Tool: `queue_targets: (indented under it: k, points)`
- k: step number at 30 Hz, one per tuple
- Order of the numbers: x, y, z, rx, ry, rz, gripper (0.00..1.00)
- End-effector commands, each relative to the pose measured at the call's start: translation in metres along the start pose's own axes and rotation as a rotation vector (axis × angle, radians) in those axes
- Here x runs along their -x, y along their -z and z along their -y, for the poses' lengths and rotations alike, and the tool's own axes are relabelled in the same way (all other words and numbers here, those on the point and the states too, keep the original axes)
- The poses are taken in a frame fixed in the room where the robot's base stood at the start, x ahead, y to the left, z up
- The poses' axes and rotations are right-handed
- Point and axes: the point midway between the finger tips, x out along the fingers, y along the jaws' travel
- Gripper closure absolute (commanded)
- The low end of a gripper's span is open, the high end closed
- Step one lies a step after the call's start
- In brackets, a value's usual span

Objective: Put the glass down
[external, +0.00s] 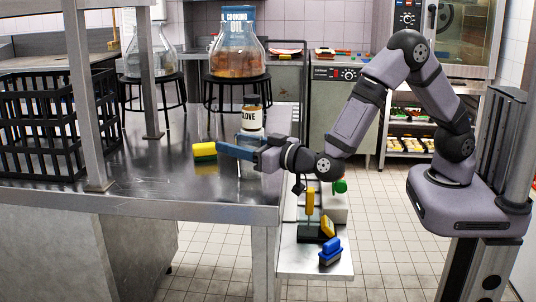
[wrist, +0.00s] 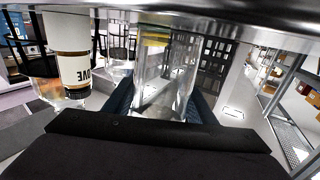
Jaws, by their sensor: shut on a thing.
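The glass (wrist: 165,75) is clear and empty-looking, held between the blue fingers of my gripper (wrist: 163,100) in the wrist view, which shows the scene upside down. Its far end is close to the steel counter (wrist: 225,14); I cannot tell whether they touch. In the external view my gripper (external: 236,151) reaches in from the right, low over the counter (external: 150,190) near its right end. The glass is hard to make out there.
A yellow and green sponge (external: 205,150) lies just beyond my fingertips. A labelled spice jar (external: 252,118) stands close behind my gripper. A black crate (external: 45,120) is at the left. A lower shelf with brushes (external: 330,252) stands below my wrist.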

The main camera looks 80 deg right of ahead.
Motion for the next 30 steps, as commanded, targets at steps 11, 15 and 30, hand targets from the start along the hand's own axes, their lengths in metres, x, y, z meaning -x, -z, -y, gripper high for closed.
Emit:
queue_targets:
  k: [11,15,30]
  points:
    - [0.0,-0.004,0.0,0.0,0.0,0.0,0.31]
    - [0.0,-0.004,0.0,0.0,0.0,0.0,0.31]
    - [0.042,-0.006,-0.001,-0.001,0.003,0.001,0.31]
